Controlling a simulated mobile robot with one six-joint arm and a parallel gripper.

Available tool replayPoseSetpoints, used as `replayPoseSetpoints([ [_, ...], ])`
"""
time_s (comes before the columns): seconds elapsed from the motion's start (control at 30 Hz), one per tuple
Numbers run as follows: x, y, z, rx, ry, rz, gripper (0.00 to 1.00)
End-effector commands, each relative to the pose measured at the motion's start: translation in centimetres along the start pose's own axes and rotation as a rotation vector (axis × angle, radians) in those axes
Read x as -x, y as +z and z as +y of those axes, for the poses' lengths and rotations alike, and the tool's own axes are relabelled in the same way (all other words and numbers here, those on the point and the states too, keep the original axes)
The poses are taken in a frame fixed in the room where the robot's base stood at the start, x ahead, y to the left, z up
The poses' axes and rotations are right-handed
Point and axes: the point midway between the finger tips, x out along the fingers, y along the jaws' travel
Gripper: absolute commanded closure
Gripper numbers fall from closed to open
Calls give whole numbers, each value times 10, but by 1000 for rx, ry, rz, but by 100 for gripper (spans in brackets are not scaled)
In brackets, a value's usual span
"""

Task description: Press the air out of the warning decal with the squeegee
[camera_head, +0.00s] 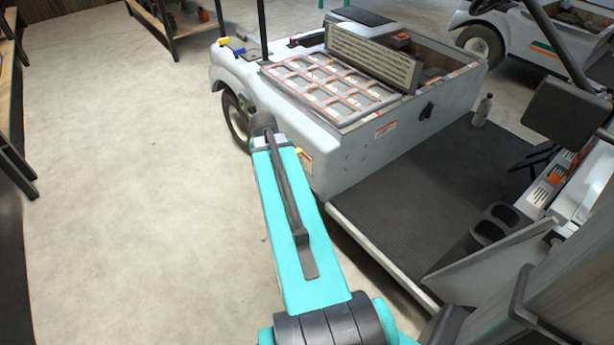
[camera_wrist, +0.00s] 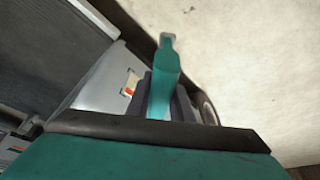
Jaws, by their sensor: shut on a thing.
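My gripper (camera_wrist: 170,104) shows in the wrist view as dark jaws at the centre. It is shut on a slim teal piece (camera_wrist: 166,66), which appears to be the squeegee; its paler tip points toward the top of the picture. The warning decal (camera_wrist: 130,84), white with orange, is on the grey cart panel just left of the jaws. In the head view a decal (camera_head: 306,162) shows on the cart's side, right beside my teal arm. The arm hides my gripper there. I cannot tell whether the squeegee touches the panel.
The grey cart (camera_head: 355,165) has an open bay of batteries (camera_head: 330,88) and a dark footwell floor (camera_head: 420,205). Another decal (camera_head: 385,129) is on its panel. A bottle (camera_head: 483,110) stands on the floor mat's far edge. The concrete floor (camera_head: 130,150) to the left is clear.

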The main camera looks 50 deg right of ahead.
Motion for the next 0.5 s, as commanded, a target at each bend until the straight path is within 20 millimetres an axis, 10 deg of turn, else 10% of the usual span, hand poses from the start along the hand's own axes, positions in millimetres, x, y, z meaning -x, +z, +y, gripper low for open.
replayPoseSetpoints([
  [0.5,128,32,-157,376,-157,3,98],
])
